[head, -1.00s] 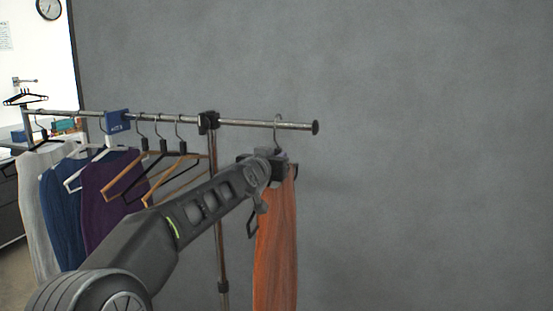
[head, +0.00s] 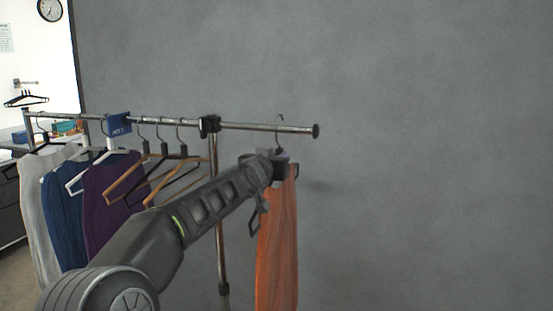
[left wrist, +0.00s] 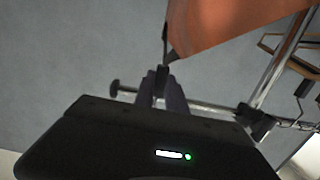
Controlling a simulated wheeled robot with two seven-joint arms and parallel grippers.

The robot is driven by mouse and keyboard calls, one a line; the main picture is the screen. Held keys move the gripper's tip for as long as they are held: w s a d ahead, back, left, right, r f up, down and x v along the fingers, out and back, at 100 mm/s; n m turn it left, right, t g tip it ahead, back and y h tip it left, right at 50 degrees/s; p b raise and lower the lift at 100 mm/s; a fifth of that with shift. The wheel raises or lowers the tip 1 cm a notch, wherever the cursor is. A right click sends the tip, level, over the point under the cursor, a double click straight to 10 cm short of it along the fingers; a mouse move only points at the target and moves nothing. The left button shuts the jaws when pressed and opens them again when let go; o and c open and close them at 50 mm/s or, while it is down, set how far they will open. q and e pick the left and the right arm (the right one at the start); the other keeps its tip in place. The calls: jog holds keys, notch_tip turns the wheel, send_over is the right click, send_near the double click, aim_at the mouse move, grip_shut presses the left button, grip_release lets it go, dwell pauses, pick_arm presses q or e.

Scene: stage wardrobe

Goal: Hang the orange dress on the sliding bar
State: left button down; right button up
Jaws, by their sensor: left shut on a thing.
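The orange dress (head: 278,240) hangs from a dark hanger at the right end of the rack. My left gripper (head: 281,160) is shut on the hanger's neck, just below the bar. The sliding bar (head: 262,126) runs from a black clamp to a dark end cap. The hanger's hook (head: 281,118) shows above the bar; I cannot tell whether it bears on it. In the left wrist view the fingers (left wrist: 162,84) hold the hanger neck, the dress (left wrist: 235,25) spreads at the top, and the bar (left wrist: 205,106) passes behind the fingers. My right gripper is not in view.
Grey, blue and purple garments (head: 110,188) and bare wooden hangers (head: 170,177) hang on the rack's left part, with a blue tag (head: 118,124) on the rail. The rack's upright (head: 217,250) stands left of the dress. Right of the end cap, only the grey wall (head: 440,170) shows.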

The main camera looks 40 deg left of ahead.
pick_arm(q)
jog(key=shift+r+p+x, duration=0.2)
jog(key=shift+p+x, duration=0.25)
jog(key=shift+x, duration=1.15)
jog(key=shift+r+p+x, duration=0.2)
jog(key=shift+p+x, duration=0.2)
jog(key=shift+x, duration=1.15)
jog(key=shift+w, duration=0.1)
jog(key=shift+f+b, duration=0.2)
jog(key=shift+b, duration=0.1)
jog(key=shift+f+b, duration=1.65)
jog(key=shift+b, duration=0.1)
jog(key=shift+r, duration=0.1)
jog(key=c, duration=1.6)
grip_release()
jog(key=o, duration=0.3)
